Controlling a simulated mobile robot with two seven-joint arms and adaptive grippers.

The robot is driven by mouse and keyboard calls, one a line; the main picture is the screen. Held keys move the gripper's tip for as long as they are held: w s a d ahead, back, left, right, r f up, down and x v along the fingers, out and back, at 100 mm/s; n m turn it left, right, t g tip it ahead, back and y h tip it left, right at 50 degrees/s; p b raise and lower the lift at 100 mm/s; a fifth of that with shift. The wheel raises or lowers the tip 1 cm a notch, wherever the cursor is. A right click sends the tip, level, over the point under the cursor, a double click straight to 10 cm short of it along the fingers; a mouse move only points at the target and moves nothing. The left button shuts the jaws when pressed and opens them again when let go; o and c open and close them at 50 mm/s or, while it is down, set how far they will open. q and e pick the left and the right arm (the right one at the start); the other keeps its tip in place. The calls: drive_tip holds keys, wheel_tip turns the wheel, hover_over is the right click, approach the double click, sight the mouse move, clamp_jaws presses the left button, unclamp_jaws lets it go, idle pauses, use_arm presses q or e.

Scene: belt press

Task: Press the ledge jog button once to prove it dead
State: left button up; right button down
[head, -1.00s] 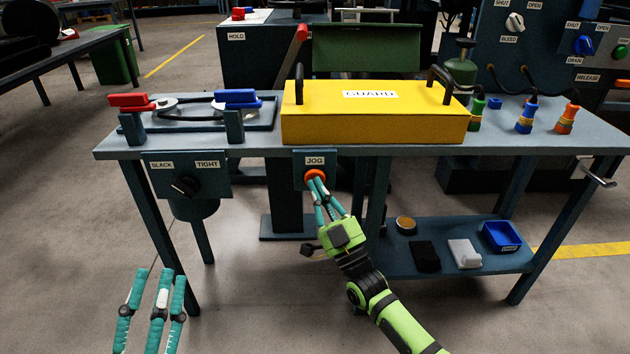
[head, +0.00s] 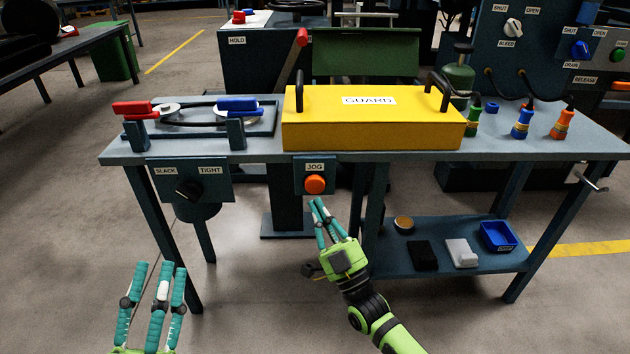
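The orange jog button (head: 315,184) sits on a small blue-grey box under the front edge of the bench, below a JOG label (head: 315,167). My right gripper (head: 318,208) is just below the button, with its teal fingertips apart from it and close together. It holds nothing that I can see. The whole button face is uncovered. My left gripper (head: 153,272) is at the lower left, away from the bench, with its fingers spread and empty.
A yellow guard (head: 372,125) with black handles stands on the bench (head: 270,158) above the button. A SLACK/TIGHT knob (head: 188,191) is left of the button. A lower shelf (head: 385,268) at right holds a blue tray (head: 499,237) and small items. Floor in front is open.

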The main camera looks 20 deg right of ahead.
drive_tip(key=shift+s+a+p, duration=0.25)
drive_tip(key=shift+s+p, duration=0.1)
drive_tip(key=shift+s, duration=0.6)
